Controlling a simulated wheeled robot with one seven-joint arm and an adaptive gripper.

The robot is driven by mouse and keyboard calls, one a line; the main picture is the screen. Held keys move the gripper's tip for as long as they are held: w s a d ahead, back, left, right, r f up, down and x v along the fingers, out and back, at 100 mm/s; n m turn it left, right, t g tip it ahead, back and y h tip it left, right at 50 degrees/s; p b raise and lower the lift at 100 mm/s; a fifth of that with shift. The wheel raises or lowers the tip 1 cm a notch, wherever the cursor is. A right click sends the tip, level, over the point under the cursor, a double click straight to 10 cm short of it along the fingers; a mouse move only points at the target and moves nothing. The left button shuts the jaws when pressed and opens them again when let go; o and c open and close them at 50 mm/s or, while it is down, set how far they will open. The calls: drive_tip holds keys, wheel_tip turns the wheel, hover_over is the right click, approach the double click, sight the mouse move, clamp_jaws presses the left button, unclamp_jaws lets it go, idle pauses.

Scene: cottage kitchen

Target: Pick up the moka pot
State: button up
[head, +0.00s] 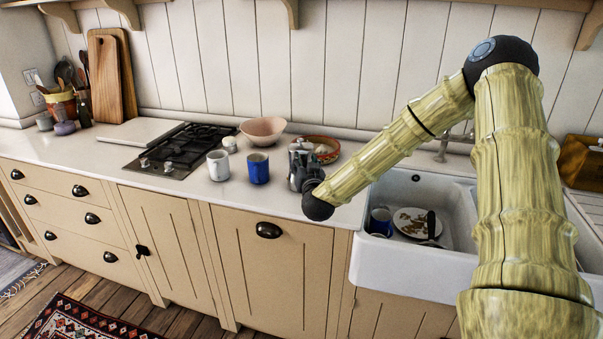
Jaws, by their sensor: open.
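A silvery-grey metal shape (300,147), which looks like the moka pot, stands on the white counter left of the sink. My gripper (299,163) is right in front of it, low over the counter, and hides most of it. The gripper is open. Its fingertips are small and blend with the grey metal, so I cannot tell whether they are around the pot or only in front of it.
A blue mug (258,168), a white mug (218,165) and a pink bowl (263,131) stand to the left. A terracotta dish (322,148) is close behind on the right. The sink (412,268) holds dishes. The counter (235,193) front is clear.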

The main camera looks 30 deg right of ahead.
drive_tip(key=shift+w+d, duration=0.1)
drive_tip(key=shift+w, duration=0.25)
clamp_jaws()
drive_tip(key=shift+r, duration=0.15)
